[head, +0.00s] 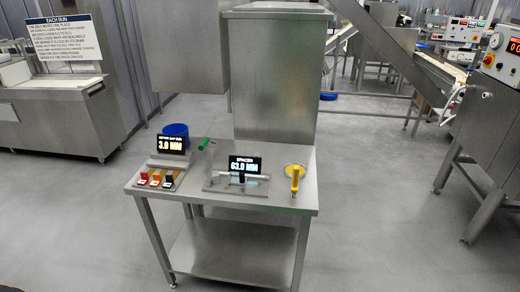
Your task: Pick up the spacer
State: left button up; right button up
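A black display (244,165) reading "SPACER 63.0 MM" stands on a metal plate (218,185) near the middle of a small steel table. A small dark-and-metal piece (242,178) stands just below the display. I cannot tell from here which part is the spacer itself. Neither of my grippers is in view.
The steel table (300,207) also bears a "3.0 MM" display (171,144) with coloured blocks, a blue tub (175,131), a green-handled tool (203,144) and a yellow-handled tool (295,173) by a yellow disc. A steel cabinet (274,75) stands behind. Grey floor is clear around.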

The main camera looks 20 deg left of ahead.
aim_at(216, 180)
jog(key=i+j, duration=0.15)
jog(key=i+u, duration=0.1)
jog(key=u, duration=0.25)
jog(key=i+j+u, duration=0.1)
jog(key=u, duration=0.25)
jog(key=i+u, duration=0.1)
jog(key=u, duration=0.25)
